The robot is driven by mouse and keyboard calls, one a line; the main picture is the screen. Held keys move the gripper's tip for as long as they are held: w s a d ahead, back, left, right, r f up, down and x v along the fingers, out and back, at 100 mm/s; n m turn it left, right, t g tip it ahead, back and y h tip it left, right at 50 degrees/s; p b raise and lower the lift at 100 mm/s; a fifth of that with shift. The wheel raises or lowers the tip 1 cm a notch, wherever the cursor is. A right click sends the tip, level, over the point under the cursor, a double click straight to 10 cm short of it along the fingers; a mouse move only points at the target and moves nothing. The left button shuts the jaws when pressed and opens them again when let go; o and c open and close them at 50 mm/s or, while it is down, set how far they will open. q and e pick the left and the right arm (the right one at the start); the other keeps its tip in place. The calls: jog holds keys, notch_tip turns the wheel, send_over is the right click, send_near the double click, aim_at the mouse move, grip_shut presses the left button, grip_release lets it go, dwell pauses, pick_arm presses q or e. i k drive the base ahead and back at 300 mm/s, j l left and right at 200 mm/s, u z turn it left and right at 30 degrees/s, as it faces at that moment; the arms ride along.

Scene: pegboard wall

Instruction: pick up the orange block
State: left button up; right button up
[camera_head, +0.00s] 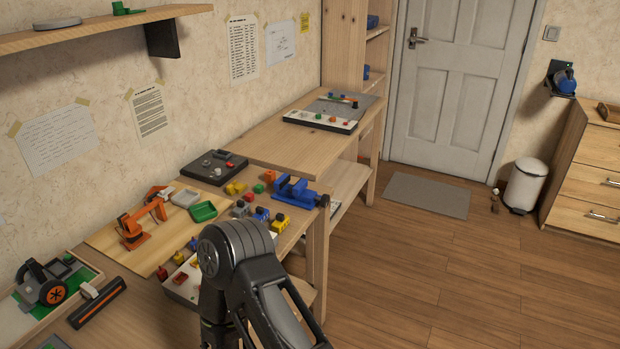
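A small orange block (269,176) sits on the workbench, near the back edge of its cluttered part, just left of a blue vise (295,191). A round green piece (258,188) is close in front of it. One of my dark arms rises from the bottom middle of the head view and covers part of the bench's front. Its bent joint is well short of the orange block. Neither of my grippers shows in this view, so I cannot see what they hold.
An orange toy arm (141,222) stands on a wooden board beside a green tray (203,211). Yellow, blue and red pieces crowd the bench near my arm. A dark box (215,167) lies behind. A raised wooden table (277,143) adjoins; its near top is clear. Floor at right is open.

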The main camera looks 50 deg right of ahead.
aim_at(270, 176)
jog(key=z, duration=1.55)
